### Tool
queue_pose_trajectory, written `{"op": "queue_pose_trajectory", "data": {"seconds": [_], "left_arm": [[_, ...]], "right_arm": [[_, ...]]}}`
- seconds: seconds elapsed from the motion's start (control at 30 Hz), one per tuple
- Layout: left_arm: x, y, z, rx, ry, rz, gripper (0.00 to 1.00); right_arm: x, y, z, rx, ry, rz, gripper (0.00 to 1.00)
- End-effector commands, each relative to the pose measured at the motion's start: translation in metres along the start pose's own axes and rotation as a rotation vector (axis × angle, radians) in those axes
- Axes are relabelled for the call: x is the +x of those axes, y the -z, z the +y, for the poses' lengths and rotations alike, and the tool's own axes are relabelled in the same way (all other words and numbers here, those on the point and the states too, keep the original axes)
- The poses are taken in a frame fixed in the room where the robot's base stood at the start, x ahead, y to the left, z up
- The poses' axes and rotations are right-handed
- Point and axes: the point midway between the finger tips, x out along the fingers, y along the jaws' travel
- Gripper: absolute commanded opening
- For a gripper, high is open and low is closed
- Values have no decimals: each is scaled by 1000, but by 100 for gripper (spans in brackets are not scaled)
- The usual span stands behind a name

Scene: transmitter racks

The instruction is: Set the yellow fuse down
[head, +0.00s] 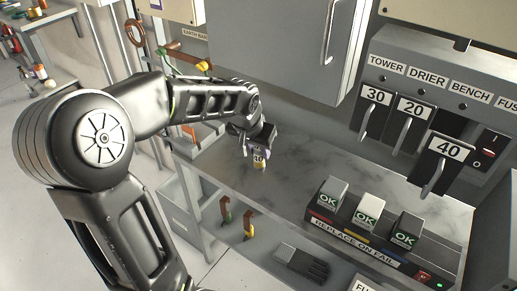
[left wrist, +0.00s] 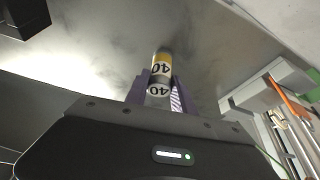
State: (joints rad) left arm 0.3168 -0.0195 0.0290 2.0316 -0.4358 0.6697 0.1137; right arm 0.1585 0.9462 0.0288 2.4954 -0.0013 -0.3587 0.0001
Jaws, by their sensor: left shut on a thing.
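The yellow fuse (head: 259,162) is a small cylinder with a yellow band and a white label reading 40. My left gripper (head: 257,151) is shut on it and holds it upright over the left part of the grey worktop (head: 325,170). I cannot tell whether its lower end touches the surface. In the left wrist view the fuse (left wrist: 161,68) stands between the purple fingers of the left gripper (left wrist: 158,92), its yellow end pointing away. My right gripper is not in view.
A black tester (head: 355,243) with several OK blocks stands right of the fuse. Behind are a grey cabinet (head: 275,40) and a switch panel (head: 440,85) with handles marked 30, 20 and 40. The worktop between gripper and tester is clear.

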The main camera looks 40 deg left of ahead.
Motion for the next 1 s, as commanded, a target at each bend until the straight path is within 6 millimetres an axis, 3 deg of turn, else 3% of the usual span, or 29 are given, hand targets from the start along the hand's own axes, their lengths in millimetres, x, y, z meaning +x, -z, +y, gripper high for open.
{"op": "queue_pose_trajectory", "data": {"seconds": [0.33, 0.37, 0.6, 1.0], "left_arm": [[4, -1, 0, 0, 0, 2, 0], [3, -1, 0, 0, 0, 1, 31], [2, -1, 0, -1, 0, 1, 51], [-4, 1, 0, -1, 0, 2, 52]], "right_arm": [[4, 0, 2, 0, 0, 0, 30], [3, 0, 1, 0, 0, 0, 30], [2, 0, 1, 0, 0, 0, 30], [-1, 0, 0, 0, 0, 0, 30]]}}
